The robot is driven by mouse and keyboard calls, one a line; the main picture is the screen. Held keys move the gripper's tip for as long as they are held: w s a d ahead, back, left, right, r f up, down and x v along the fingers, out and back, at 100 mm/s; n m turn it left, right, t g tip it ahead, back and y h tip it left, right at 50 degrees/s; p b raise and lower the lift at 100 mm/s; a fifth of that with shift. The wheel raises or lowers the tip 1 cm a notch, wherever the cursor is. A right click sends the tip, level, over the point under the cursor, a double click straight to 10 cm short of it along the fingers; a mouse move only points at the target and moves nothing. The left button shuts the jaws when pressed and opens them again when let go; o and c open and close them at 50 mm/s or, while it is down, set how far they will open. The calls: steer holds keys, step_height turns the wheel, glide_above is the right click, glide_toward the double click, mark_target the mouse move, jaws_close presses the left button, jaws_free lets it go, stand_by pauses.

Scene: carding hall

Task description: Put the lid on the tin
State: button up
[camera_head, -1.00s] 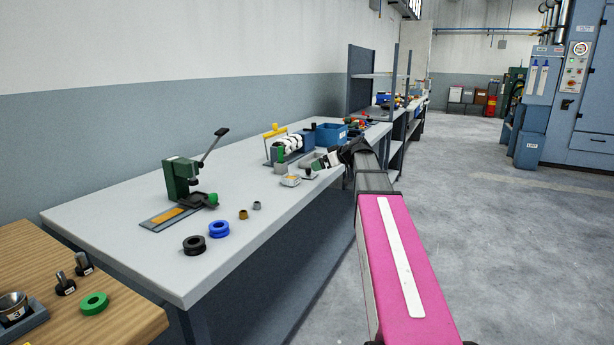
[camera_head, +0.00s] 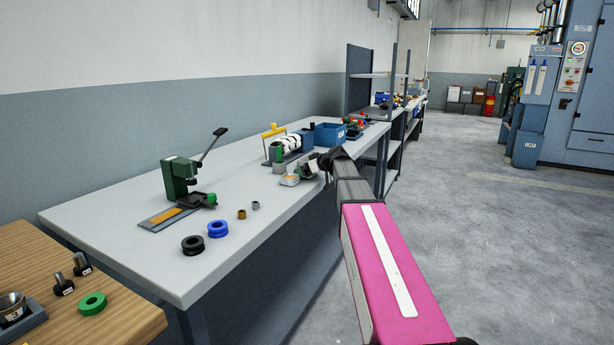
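My gripper (camera_head: 312,169) is small and far off, at the end of my outstretched arm, low over the right edge of the grey bench (camera_head: 130,225). I cannot tell whether its fingers are open or shut, or whether they hold anything. A small whitish container (camera_head: 289,181) with something yellowish in its top stands on the bench just left of my gripper; it may be the tin. I cannot make out a lid for certain. A grey cylindrical thing (camera_head: 279,168) stands right behind the container, partly hidden.
Behind stand a blue bin (camera_head: 329,133) and a fixture with a yellow handle (camera_head: 273,131). A green lever press (camera_head: 180,178), a blue ring (camera_head: 217,229) and a black ring (camera_head: 192,245) are nearer. A wooden table (camera_head: 125,300) is at lower left. The floor at right is clear.

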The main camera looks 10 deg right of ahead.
steer(key=c, duration=1.1)
